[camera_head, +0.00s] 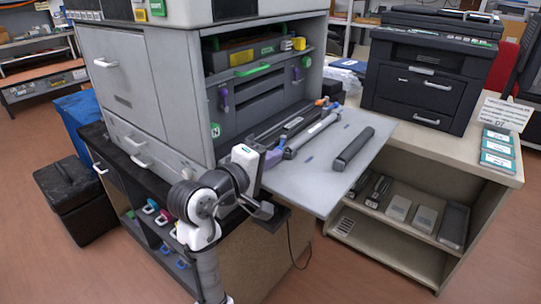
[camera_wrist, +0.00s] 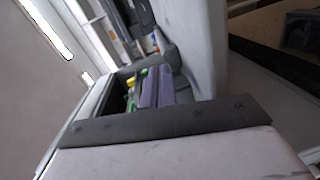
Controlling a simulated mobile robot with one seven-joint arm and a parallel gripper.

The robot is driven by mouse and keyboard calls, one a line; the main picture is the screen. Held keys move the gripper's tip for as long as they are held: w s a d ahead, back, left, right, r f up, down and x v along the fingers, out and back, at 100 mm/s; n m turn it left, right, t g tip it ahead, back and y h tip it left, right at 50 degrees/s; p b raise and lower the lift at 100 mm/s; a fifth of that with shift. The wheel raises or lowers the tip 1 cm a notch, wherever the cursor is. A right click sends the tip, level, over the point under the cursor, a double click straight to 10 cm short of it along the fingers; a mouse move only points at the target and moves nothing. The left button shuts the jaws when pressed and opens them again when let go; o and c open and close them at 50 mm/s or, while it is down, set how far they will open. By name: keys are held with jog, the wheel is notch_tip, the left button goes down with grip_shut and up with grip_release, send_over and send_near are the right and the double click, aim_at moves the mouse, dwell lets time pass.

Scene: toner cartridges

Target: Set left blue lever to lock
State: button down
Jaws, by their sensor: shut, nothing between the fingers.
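The left blue lever (camera_head: 224,98), bluish-purple, stands roughly upright at the left side of the open printer bay. A similar right lever (camera_head: 296,79) is at the bay's right side. My gripper (camera_head: 275,157) is shut and empty, with purple fingers, low in front of the bay by the near edge of the lowered door, below and to the right of the left lever and apart from it. In the wrist view the gripper's purple fingers (camera_wrist: 157,86) stick out beyond its dark plate. I cannot clearly make out the left lever in that view.
The lowered grey door (camera_head: 330,165) carries a dark cartridge (camera_head: 354,148) and long tubes (camera_head: 312,134). The printer's left cabinet wall (camera_head: 178,95) borders the bay. A green handle (camera_head: 252,70) crosses inside it. A black printer (camera_head: 432,75) stands on the right counter.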

jog(key=shift+s+d+p, duration=0.1)
jog(key=shift+d+p, duration=0.45)
jog(key=shift+p, duration=0.05)
dwell(0.6)
